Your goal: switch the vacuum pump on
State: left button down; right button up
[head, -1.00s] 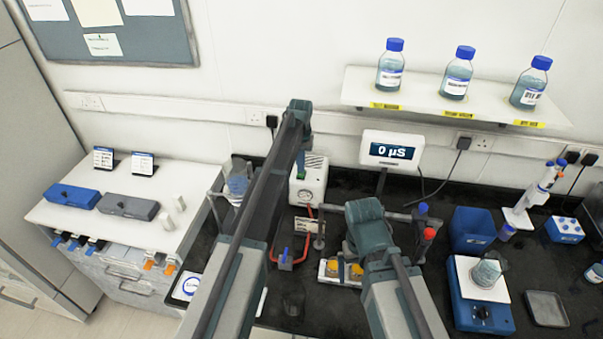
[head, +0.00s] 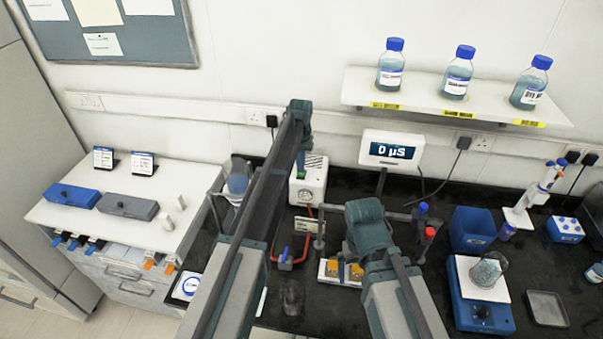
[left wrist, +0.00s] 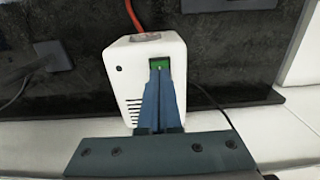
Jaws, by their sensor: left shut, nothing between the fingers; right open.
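The vacuum pump (head: 313,183) is a white box with a round gauge on its front, standing on the black bench behind my left arm. In the left wrist view the pump (left wrist: 118,75) fills the middle, with a green switch (left wrist: 160,64) in a dark recess and a red hose at its top. My left gripper (left wrist: 158,84) is shut and empty, its blue fingertips right at the lower edge of the switch; I cannot tell whether they touch. In the head view the left gripper (head: 300,163) hangs over the pump's top. My right gripper is hidden behind its arm.
A clamp stand with a glass vessel (head: 238,184) is left of the pump. A display reading 0 µS (head: 391,150) stands to its right. A red hose and blue-handled valve (head: 285,256) lie in front.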

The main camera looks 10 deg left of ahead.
aim_at(301, 175)
pick_arm(q)
jog(key=shift+f+b, duration=0.8)
jog(key=shift+r, duration=0.1)
dwell(0.3)
notch_tip(301, 175, up, 7)
jog(key=p, duration=0.7)
jog(key=shift+s, duration=0.1)
